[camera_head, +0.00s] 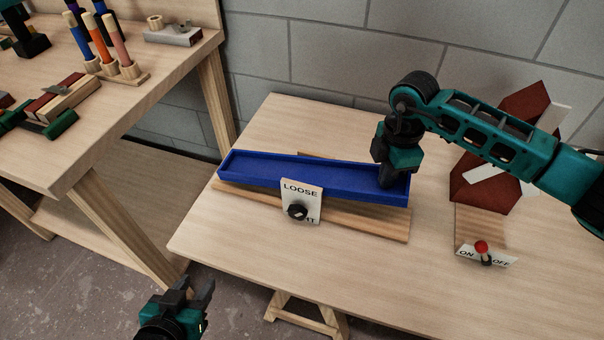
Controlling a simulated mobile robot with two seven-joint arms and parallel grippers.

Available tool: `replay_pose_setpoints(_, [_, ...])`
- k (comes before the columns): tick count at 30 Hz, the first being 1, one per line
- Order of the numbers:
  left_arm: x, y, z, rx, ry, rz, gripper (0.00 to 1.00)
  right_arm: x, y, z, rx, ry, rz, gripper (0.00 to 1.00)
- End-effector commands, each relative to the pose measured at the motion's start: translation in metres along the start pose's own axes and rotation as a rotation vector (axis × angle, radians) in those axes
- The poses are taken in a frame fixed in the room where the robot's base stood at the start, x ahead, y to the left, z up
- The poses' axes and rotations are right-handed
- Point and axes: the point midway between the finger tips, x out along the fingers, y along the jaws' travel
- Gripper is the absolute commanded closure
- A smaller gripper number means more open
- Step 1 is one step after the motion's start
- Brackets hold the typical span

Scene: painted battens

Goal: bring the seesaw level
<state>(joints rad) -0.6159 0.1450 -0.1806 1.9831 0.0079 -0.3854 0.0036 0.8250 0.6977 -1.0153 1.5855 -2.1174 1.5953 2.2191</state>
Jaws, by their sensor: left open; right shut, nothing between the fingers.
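The seesaw is a long blue trough-shaped beam (300,180) above a wooden base board (370,221) on the right table. The beam appears tilted, its left end close to the board and its right end higher above it. A white plate (301,190) at its middle reads LOOSE, with a partly covered word below. A black knob (297,211) sits on the plate. My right gripper (388,184) is shut and points down at the beam's right end; I cannot tell whether it touches. My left gripper (197,294) is open and empty, low at the front left, away from the seesaw.
A red-tipped switch (481,247) with an ON/OFF plate stands to the right. Behind it is a red and white bladed wheel (490,185), partly hidden by my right arm. The left table (150,85) holds pegs and blocks. The tabletop before the seesaw is clear.

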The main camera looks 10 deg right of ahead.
Motion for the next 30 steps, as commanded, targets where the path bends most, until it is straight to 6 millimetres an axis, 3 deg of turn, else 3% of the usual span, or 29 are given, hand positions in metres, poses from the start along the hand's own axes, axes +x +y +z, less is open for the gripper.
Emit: replay_pose_setpoints(30, [0.007, 0.004, 0.002, -0.003, 0.004, 0.012, 0.57, 0.022, 0.000, 0.000, 0.000, 0.000, -0.001, 1.00])
